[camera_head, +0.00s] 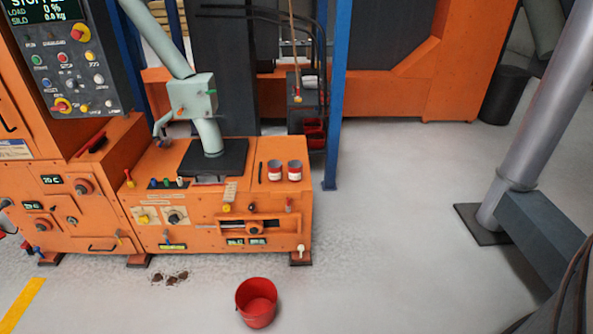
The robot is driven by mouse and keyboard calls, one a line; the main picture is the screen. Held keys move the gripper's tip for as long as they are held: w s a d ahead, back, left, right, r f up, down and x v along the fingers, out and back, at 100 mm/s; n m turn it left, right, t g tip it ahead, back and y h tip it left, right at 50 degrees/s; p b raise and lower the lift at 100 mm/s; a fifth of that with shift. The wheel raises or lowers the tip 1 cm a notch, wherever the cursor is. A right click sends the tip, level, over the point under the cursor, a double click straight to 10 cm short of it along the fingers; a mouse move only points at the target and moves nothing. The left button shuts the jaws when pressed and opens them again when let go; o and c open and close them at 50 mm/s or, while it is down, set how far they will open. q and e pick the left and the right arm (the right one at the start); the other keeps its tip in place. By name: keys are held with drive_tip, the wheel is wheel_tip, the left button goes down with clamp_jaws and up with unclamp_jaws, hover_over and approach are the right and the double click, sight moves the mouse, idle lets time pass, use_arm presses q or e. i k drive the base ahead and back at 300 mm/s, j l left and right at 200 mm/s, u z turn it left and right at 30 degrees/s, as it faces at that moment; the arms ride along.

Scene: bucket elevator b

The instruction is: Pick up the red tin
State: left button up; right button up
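Two small red-and-white tins stand upright side by side on top of the low orange machine, near its right end: a left tin (275,171) and a right tin (295,171). Both look alike, with red upper parts and pale lower parts, and a small gap between them. Neither of my grippers is in view, and nothing touches the tins.
The low orange machine (205,240) carries knobs, a dark plate and a pale green pipe (209,135). A red bucket (256,303) stands on the floor in front. A blue post (337,100) rises behind. Grey floor lies open to the right, up to a grey pipe (540,110).

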sight(295, 171)
drive_tip(key=i+l, duration=0.25)
drive_tip(key=i, duration=0.2)
drive_tip(key=i+l, duration=0.3)
drive_tip(key=i, duration=0.15)
drive_tip(key=i+l, duration=0.25)
drive_tip(key=i, duration=0.25)
drive_tip(key=i+l, duration=0.3)
drive_tip(key=i, duration=0.15)
drive_tip(key=i+l, duration=0.25)
drive_tip(key=i, duration=0.2)
drive_tip(key=i+l+u, duration=0.15)
drive_tip(key=i+l, duration=0.25)
drive_tip(key=i, duration=0.15)
drive_tip(key=i+l+u, duration=0.1)
drive_tip(key=i+l, duration=0.35)
drive_tip(key=i+u, duration=0.1)
drive_tip(key=u, duration=2)
